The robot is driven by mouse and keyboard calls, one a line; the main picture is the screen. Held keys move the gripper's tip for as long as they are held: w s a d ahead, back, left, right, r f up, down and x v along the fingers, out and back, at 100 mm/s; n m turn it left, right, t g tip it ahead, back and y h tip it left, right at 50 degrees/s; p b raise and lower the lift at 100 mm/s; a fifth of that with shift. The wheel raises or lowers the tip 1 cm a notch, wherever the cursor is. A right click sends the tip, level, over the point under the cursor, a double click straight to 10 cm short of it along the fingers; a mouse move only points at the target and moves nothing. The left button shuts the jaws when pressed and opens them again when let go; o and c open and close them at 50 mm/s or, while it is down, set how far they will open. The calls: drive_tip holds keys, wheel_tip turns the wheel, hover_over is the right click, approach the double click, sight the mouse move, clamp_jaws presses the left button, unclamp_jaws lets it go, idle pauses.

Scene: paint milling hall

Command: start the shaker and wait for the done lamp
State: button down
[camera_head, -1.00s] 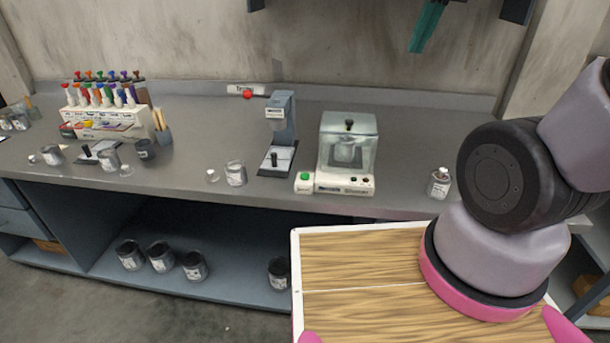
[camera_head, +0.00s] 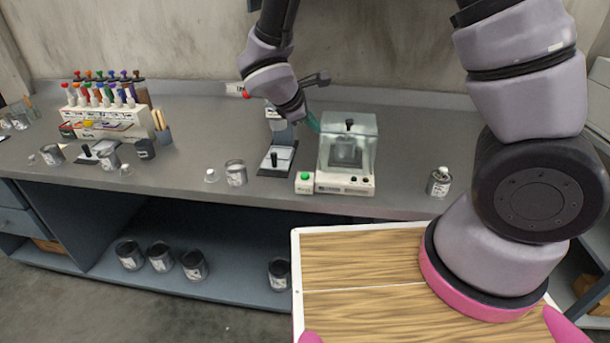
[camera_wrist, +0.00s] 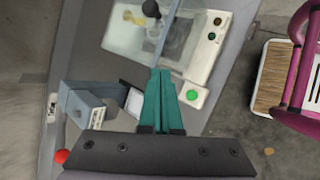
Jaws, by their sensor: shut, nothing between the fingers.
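Two small round fittings sit on the base front; in the wrist view one looks dark red (camera_wrist: 217,21) and the other dark (camera_wrist: 211,36). I cannot tell whether either is lit. My gripper (camera_head: 314,124), with teal fingers, is shut and empty, above and behind the green button, apart from it.
A grey stand device (camera_head: 281,130) is just left of the shaker, close to my gripper. A rack of coloured bottles (camera_head: 103,120) is far left. Bench between shaker and small can is clear.

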sight(302, 178)
drive_tip(key=a+f+n, duration=0.2)
drive_tip(key=a+f, duration=0.1)
drive_tip(key=shift+s+t, duration=0.1)
drive_tip(key=shift+t, duration=0.3)
drive_tip(key=shift+f, duration=4.35)
drive_tip(key=shift+f, duration=0.1)
drive_tip(key=shift+f, duration=0.3)
